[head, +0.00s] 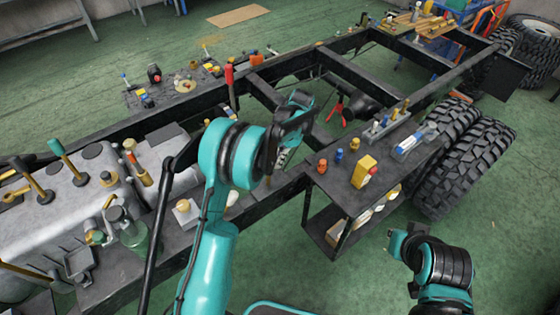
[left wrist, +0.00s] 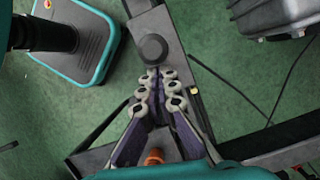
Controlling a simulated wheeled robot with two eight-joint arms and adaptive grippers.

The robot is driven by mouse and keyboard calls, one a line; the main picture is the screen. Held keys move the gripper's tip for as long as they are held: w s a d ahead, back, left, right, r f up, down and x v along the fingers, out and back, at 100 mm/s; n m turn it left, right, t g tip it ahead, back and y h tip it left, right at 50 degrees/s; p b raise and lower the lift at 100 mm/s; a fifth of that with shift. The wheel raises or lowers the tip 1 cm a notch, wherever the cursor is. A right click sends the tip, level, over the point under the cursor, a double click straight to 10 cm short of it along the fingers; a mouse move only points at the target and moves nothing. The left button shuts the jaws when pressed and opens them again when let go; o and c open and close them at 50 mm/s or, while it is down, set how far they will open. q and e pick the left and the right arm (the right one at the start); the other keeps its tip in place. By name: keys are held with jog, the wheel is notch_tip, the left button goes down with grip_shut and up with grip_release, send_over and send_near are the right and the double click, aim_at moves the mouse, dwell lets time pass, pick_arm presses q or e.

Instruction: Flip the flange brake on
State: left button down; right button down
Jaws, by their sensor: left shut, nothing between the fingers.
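My left gripper (head: 283,156) hangs over the chassis frame, fingers pointing down. In the left wrist view its fingers (left wrist: 160,82) are together and empty. Their tips are close to a dark round knob (left wrist: 152,48) on a black beam; I cannot tell whether they touch it. I cannot tell for sure which part is the flange brake. A red-handled lever (head: 229,76) stands upright on the frame, left of the gripper. My right gripper (head: 405,240) is low at the right, clear of the frame; its fingers are too unclear to judge.
A dark side shelf (head: 335,185) holds a yellow block (head: 363,171) and small parts. Double tyres (head: 470,155) stand at the right. A grey engine (head: 70,185) with several upright handles fills the left. The green floor (head: 500,250) at the lower right is open.

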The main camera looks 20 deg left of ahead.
pick_arm(q)
jog(key=shift+s+a+r+t+h, duration=0.2)
jog(key=shift+s+t+h, duration=0.1)
jog(key=shift+t+h, duration=0.15)
jog(key=shift+t, duration=0.35)
jog(key=shift+s+a+r+t+h+p, duration=0.2)
jog(key=shift+s+a+t+h+p, duration=0.25)
jog(key=shift+s+a, duration=0.35)
jog(key=s+a+f+t+h+b, duration=0.1)
jog(key=s+a+t+h+b, duration=0.1)
jog(key=s+a+t+h, duration=0.1)
jog(key=shift+s+a+t, duration=0.45)
jog(key=shift+s, duration=0.85)
jog(key=shift+s+f, duration=0.1)
jog(key=shift+f, duration=0.05)
